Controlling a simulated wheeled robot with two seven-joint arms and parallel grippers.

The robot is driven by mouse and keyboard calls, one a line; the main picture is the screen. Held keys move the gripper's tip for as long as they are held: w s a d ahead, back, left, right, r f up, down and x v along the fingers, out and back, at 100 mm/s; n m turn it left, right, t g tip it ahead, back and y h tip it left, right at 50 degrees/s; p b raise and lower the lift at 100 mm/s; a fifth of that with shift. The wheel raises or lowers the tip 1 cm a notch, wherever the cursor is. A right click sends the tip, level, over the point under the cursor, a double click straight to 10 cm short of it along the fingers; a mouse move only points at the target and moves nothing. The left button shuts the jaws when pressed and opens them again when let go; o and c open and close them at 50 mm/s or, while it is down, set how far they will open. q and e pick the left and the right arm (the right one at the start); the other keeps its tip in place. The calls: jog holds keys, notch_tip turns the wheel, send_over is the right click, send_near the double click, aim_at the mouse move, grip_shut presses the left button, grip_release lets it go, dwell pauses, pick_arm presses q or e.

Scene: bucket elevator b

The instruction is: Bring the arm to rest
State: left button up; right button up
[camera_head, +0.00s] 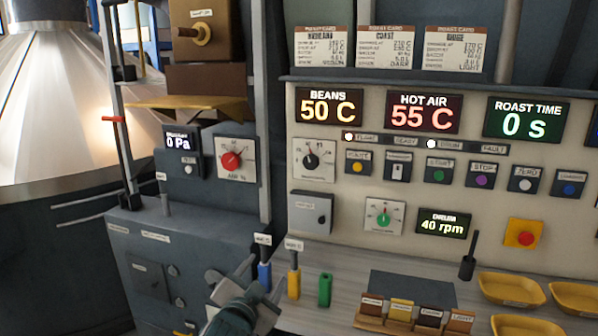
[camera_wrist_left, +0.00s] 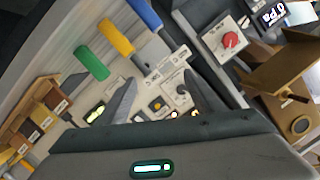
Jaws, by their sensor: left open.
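My left gripper (camera_head: 246,276) is in the lower middle of the head view, in front of the roaster's control panel (camera_head: 330,262). Its fingers are apart with nothing between them. In the left wrist view the two dark fingers (camera_wrist_left: 160,98) stand open, with the panel beyond them. A blue handle (camera_head: 264,274), a yellow handle (camera_head: 294,284) and a green handle (camera_head: 325,290) stand just right of the gripper. The same three handles show at the upper left of the left wrist view. My right gripper is not in view.
A counter holds a wooden rack of small labelled cards (camera_head: 415,313) and several yellow trays (camera_head: 510,289) at right. A black-handled tool (camera_head: 469,256) stands behind them. Displays read beans 50 C (camera_head: 329,106) and hot air 55 C (camera_head: 423,112). A metal cone (camera_head: 50,110) fills the far left.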

pick_arm(q)
jog(key=s+a+f+n+g+y, duration=0.1)
jog(key=s+a+f+n+g, duration=0.2)
jog(key=s+f, duration=0.7)
jog(key=s+a+f+n+g+y, duration=0.1)
jog(key=s+a+f+g, duration=0.3)
jog(key=s+f, duration=0.6)
jog(key=s+a+f+n+g, duration=0.15)
jog(key=s+f, duration=0.25)
jog(key=s, duration=0.4)
jog(key=s+a+f+g, duration=0.2)
jog(key=s+a+f, duration=0.1)
jog(key=s, duration=0.5)
jog(key=s+a+f+n+g, duration=0.1)
jog(key=s+a+f+g, duration=0.2)
jog(key=s, duration=0.5)
notch_tip(320, 180, down, 28)
jog(key=s+a+f, duration=0.2)
jog(key=s+f, duration=1.6)
jog(key=shift+f+y, duration=0.25)
jog(key=shift+y, duration=0.05)
jog(key=shift+a+g, duration=0.1)
jog(key=shift+g, duration=0.15)
